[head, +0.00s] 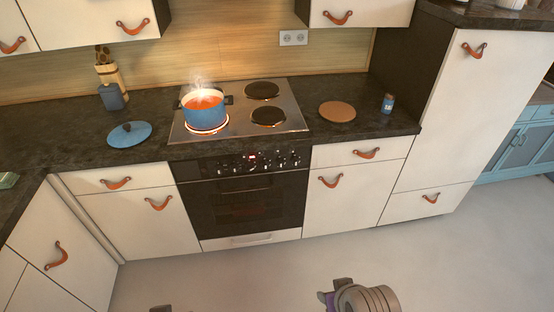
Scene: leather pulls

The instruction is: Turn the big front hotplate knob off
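The row of knobs (281,161) runs along the dark front panel of the oven (243,200), with a small red-lit display near its middle. Which knob serves the big front hotplate, and how each is turned, is too small to tell. The big front hotplate (189,127) is at the front left of the steel hob and glows orange around its rim. A blue pot (205,117) with orange-red contents stands on it, steaming. A part of my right arm shows at the bottom edge, away from the oven. Neither gripper can be made out.
Two dark hotplates (268,116) on the right of the hob are bare. A blue lid (129,134) lies on the left counter. A round brown board (337,112) and a small jar (388,103) are on the right. The floor (230,280) before the oven looks clear.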

